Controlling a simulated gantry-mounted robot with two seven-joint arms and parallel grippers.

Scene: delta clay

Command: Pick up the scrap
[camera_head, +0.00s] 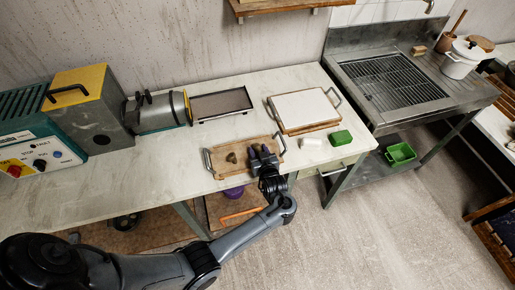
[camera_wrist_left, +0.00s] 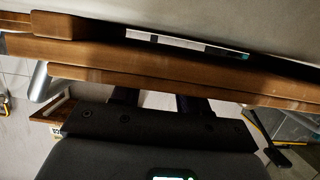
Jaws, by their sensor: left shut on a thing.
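The scrap appears to be a small brownish-grey lump (camera_head: 231,157) on a wooden board with metal end handles (camera_head: 217,167), at the table's front edge. My left gripper (camera_head: 263,153) reaches over the board's right part, to the right of the lump and apart from it. In the left wrist view the board's wooden edge (camera_wrist_left: 180,62) crosses in front of the dark fingers (camera_wrist_left: 158,100), hiding their tips. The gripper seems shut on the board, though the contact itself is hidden. The lump cannot be made out in the wrist view. My right gripper is not in view.
A dark tray (camera_head: 221,104) and a roller machine (camera_head: 160,112) stand behind.

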